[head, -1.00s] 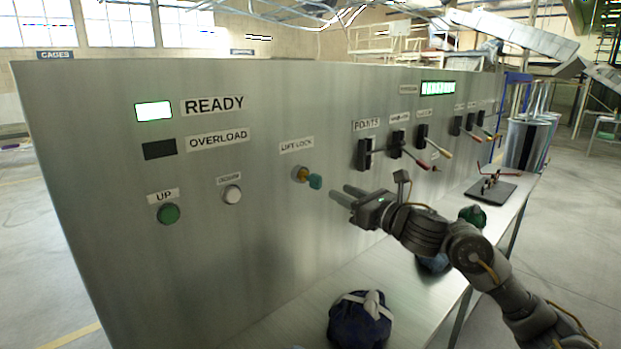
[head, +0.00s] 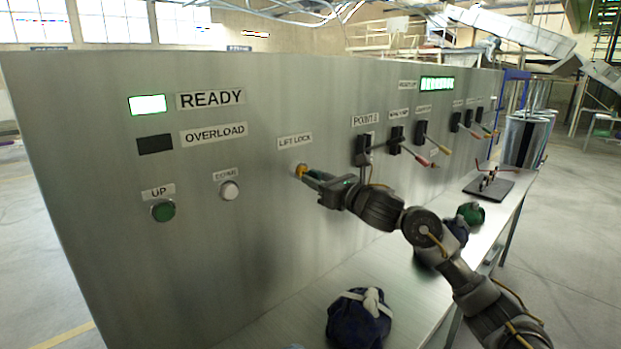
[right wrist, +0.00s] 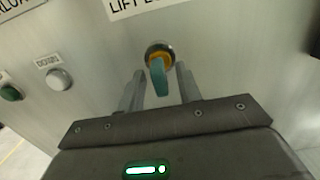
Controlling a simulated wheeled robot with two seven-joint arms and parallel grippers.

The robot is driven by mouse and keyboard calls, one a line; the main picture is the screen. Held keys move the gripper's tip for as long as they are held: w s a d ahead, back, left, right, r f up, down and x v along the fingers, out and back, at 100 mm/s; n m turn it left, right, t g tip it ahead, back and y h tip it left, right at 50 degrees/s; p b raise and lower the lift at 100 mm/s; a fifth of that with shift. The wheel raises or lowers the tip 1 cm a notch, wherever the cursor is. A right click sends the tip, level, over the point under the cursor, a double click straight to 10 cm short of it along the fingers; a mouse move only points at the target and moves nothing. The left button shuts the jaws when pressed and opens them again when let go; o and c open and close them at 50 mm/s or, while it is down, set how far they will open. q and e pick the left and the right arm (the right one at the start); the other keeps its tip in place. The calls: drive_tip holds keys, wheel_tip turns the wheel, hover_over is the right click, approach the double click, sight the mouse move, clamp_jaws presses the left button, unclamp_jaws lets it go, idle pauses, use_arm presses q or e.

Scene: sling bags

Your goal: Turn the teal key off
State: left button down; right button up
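The teal key (right wrist: 158,80) sits in the yellow-centred lock (right wrist: 157,54) under the LIFT LOCK label (head: 295,141) on the metal panel. In the head view the key is mostly hidden by my right gripper (head: 312,176), which has come up to the lock. In the right wrist view the two fingers of the right gripper (right wrist: 160,90) stand either side of the key. A gap shows on both sides, so the gripper looks open around it, not pressed on it. My left gripper is not in view.
The DOWN button (head: 229,190), UP button (head: 163,211) and lit READY lamp (head: 148,105) are left of the lock. Levers (head: 412,152) stick out to the right. A dark blue bag (head: 358,320) and a green-topped bag (head: 470,213) lie on the ledge below.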

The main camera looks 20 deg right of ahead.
drive_tip(key=shift+c, duration=0.3)
clamp_jaws()
drive_tip(key=shift+f+n+b, duration=0.15)
drive_tip(key=shift+n+b, duration=1.35)
drive_tip(key=shift+b, duration=0.5)
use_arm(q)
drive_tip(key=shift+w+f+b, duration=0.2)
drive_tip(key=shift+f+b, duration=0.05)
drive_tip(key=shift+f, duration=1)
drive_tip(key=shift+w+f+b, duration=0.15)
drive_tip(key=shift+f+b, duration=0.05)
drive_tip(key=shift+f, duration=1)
use_arm(e)
drive_tip(key=shift+n, duration=0.4)
